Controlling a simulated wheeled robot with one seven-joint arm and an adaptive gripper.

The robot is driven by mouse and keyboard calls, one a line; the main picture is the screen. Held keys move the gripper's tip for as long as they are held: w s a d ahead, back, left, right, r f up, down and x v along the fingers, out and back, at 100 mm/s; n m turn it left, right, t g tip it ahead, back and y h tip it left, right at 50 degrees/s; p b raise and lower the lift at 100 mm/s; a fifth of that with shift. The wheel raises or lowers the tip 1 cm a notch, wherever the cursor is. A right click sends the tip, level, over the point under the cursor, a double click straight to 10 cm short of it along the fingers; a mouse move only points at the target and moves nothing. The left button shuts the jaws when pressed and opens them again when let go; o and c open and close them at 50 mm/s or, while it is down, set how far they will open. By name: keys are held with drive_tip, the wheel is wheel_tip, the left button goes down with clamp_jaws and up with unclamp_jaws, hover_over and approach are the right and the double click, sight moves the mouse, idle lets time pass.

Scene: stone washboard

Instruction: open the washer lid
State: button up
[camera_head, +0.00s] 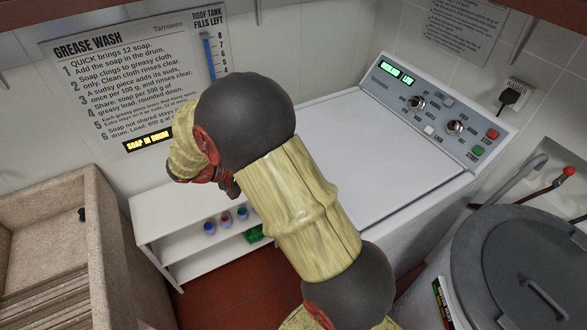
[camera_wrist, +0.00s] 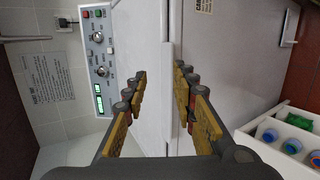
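The white washer (camera_head: 390,240) stands at the right in the head view. Its flat lid (camera_head: 380,140) lies shut on top, below the control panel (camera_head: 440,105). My arm crosses in front of the washer's left side and hides part of the lid's near edge. In the wrist view my gripper (camera_wrist: 161,77) is open, its fingers apart. The lid (camera_wrist: 143,50) is at the left there, and its pale raised edge strip (camera_wrist: 168,90) lies between the fingers. I cannot tell whether either finger touches it. In the head view my gripper is mostly hidden behind my arm.
A low white shelf (camera_head: 165,220) with several small coloured items stands left of the washer, near the gripper. A stone sink with a washboard (camera_head: 50,230) is at the far left. A grey lidded bin (camera_head: 520,260) stands at the right front.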

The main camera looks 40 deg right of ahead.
drive_tip(key=w+d+f+h+p, duration=0.1)
drive_tip(key=w+d+f+h, duration=0.3)
drive_tip(key=w+f+h, duration=0.4)
drive_tip(key=s+d+f+y+b, duration=0.1)
drive_tip(key=s+d, duration=0.1)
drive_tip(key=d, duration=0.5)
drive_tip(key=shift+s+f+n+y, duration=0.15)
drive_tip(key=shift+s+n+y, duration=0.1)
drive_tip(key=shift+n+y, duration=0.05)
drive_tip(key=shift+d, duration=0.1)
drive_tip(key=shift+c, duration=1)
clamp_jaws()
